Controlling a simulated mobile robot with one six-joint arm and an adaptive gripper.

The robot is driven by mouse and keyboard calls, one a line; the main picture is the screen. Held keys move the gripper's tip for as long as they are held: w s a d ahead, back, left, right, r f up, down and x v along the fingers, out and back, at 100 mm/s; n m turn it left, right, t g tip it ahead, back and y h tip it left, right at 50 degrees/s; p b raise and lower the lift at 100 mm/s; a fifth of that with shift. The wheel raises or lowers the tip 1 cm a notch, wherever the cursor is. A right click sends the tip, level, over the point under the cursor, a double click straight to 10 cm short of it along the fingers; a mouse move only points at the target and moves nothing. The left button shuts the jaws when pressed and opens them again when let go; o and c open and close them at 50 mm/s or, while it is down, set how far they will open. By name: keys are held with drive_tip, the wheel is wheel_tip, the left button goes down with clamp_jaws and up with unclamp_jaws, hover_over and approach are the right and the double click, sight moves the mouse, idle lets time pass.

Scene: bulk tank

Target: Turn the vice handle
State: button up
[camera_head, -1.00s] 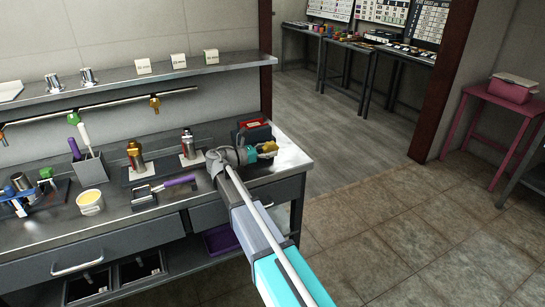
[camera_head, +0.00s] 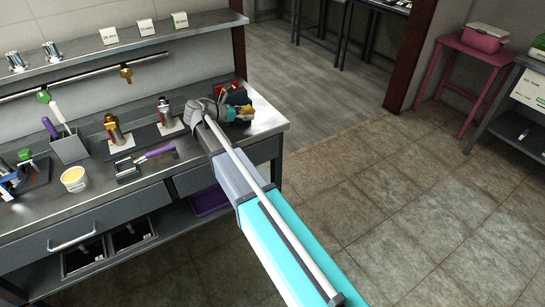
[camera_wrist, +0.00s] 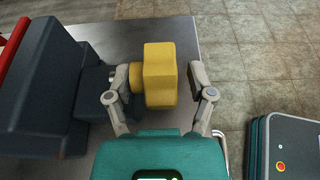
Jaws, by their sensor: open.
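The vice is a dark block (camera_wrist: 45,90) with a red edge, at the left of the wrist view. Its yellow handle (camera_wrist: 158,75) is a chunky knob standing out to the right of the dark body. My gripper (camera_wrist: 160,88) is open, with one finger on each side of the handle. Small gaps seem to show beside it, so I cannot tell whether either finger touches. In the head view the vice, with a bit of red (camera_head: 229,87), sits at the right end of the bench, and my arm and gripper (camera_head: 238,110) partly hide it.
A shelf runs above. Open tiled floor (camera_head: 370,190) lies right of the bench.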

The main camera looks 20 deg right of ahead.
sight(247, 106)
drive_tip(key=shift+r+g+y+p, duration=0.15)
drive_tip(key=shift+g+y+p, duration=0.15)
drive_tip(key=shift+y+p, duration=1.05)
drive_tip(key=shift+r+g+y+p, duration=0.15)
drive_tip(key=shift+g+y+p, duration=0.15)
drive_tip(key=shift+y+p, duration=1.05)
drive_tip(key=y+p, duration=0.1)
drive_tip(key=p, duration=0.2)
drive_tip(key=shift+d+g+y+p, duration=0.15)
drive_tip(key=shift+g+y+p, duration=0.15)
drive_tip(key=shift+w+g+y+p, duration=0.1)
drive_tip(key=shift+g+y+p, duration=0.4)
drive_tip(key=shift+y+p, duration=0.9)
drive_tip(key=shift+d+f+g+y, duration=0.1)
drive_tip(key=shift+g+y, duration=0.3)
drive_tip(key=shift+y, duration=1.4)
drive_tip(key=shift+r+p, duration=0.3)
drive_tip(key=shift+p, duration=0.05)
wheel_tip(247, 106, up, 13)
drive_tip(key=p, duration=1.3)
drive_tip(key=s+f+m+b, duration=0.4)
drive_tip(key=s+m, duration=0.3)
drive_tip(key=s, duration=0.2)
drive_tip(key=s+f+m+b, duration=0.4)
drive_tip(key=s+m, duration=0.3)
drive_tip(key=s, duration=0.2)
drive_tip(key=s+d+f+m+b, duration=0.1)
drive_tip(key=s+f+m+b, duration=0.4)
drive_tip(key=s+m, duration=0.2)
drive_tip(key=shift+s, duration=1.35)
